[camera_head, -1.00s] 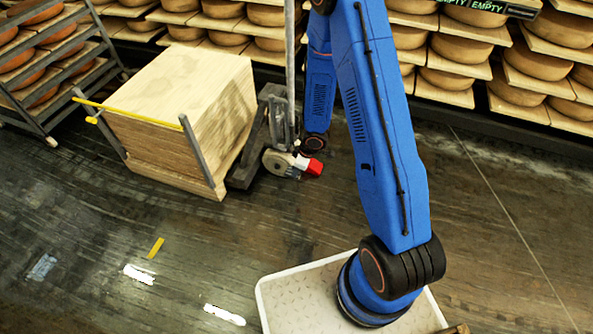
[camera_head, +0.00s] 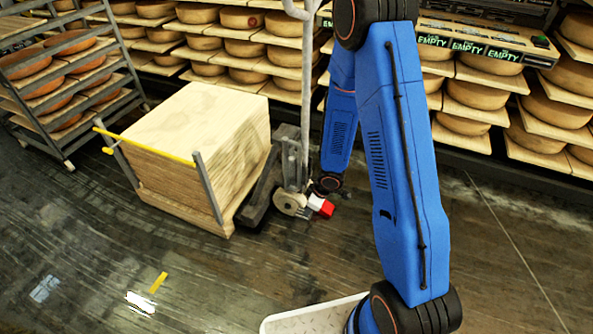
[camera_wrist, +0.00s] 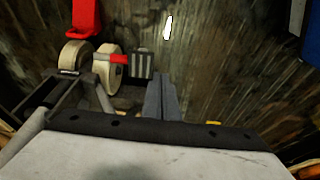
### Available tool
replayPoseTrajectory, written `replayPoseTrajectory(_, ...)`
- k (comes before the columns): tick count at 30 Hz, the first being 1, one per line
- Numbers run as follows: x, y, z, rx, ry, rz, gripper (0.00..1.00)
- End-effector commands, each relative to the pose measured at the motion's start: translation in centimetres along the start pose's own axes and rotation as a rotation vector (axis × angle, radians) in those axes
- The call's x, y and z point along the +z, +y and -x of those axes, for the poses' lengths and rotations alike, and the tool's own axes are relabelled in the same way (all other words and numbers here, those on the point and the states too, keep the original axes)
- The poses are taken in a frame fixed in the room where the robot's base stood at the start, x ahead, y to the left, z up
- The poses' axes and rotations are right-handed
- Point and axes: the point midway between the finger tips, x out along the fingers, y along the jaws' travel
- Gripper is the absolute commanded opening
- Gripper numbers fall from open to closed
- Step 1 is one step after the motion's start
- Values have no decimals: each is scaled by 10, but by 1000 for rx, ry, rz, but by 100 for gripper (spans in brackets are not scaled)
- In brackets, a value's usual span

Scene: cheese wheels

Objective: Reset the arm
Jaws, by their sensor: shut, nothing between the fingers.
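My arm is blue and stands in the middle of the head view, bent down toward the floor beside the wood stack. My gripper (camera_wrist: 160,97) shows in the wrist view with its two grey fingers together and nothing between them. It points at the dark floor, close to the wheels of a pallet truck. In the head view the gripper is small and dark at the arm's lower end, and its fingers cannot be made out there.
The pallet truck (camera_head: 291,203), with cream wheels (camera_wrist: 107,62) and a red part (camera_wrist: 87,18), stands right of a stack of wooden boards (camera_head: 190,150). A cheese rack (camera_head: 68,85) is at the left. Cheese shelves line the back. Floor (camera_head: 100,240) at the front left is clear.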

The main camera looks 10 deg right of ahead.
Motion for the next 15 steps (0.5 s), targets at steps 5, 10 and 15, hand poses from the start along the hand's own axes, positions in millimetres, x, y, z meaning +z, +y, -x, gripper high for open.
replayPoseTrajectory(5,0,1,1,3,0,-1,0)
replayPoseTrajectory(10,-4,15,22,53,-7,-21,0)
replayPoseTrajectory(15,-8,38,68,151,-22,-75,0)
